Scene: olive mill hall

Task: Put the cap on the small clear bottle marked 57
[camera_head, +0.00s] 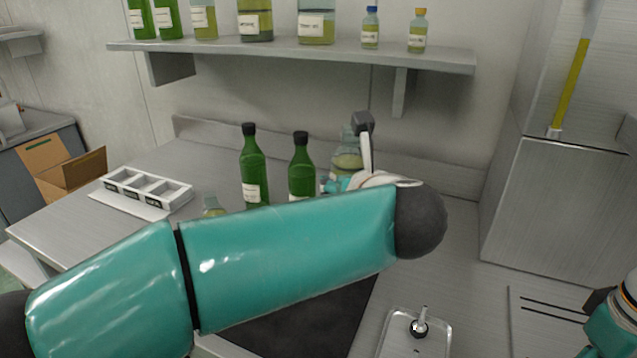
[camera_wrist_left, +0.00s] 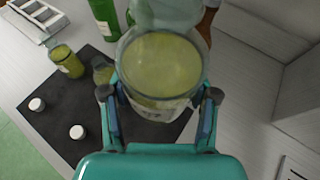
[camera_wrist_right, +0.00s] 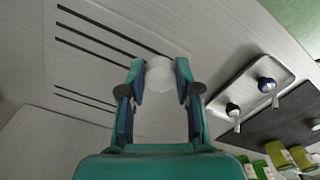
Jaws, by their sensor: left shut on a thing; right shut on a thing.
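In the left wrist view my left gripper (camera_wrist_left: 160,100) is shut on a clear bottle (camera_wrist_left: 160,65) of yellow-green oil, its fingers on either side. A label shows low on the bottle, but I cannot read its number. In the head view a clear bottle (camera_head: 347,160) shows behind my left arm, which hides most of the gripper. In the right wrist view my right gripper (camera_wrist_right: 160,75) is shut on a round white cap (camera_wrist_right: 160,74), held over a pale surface with dark slots. The cap and the bottle are apart.
Two white caps (camera_wrist_left: 37,103) (camera_wrist_left: 77,131) and small oil jars (camera_wrist_left: 66,61) are on the dark mat (camera_wrist_left: 52,128). Green bottles (camera_head: 253,170) stand behind my arm. A tray (camera_wrist_right: 222,100) holds two pourers. A white rack (camera_head: 180,193) is at left; a bottle shelf (camera_head: 290,58) hangs above.

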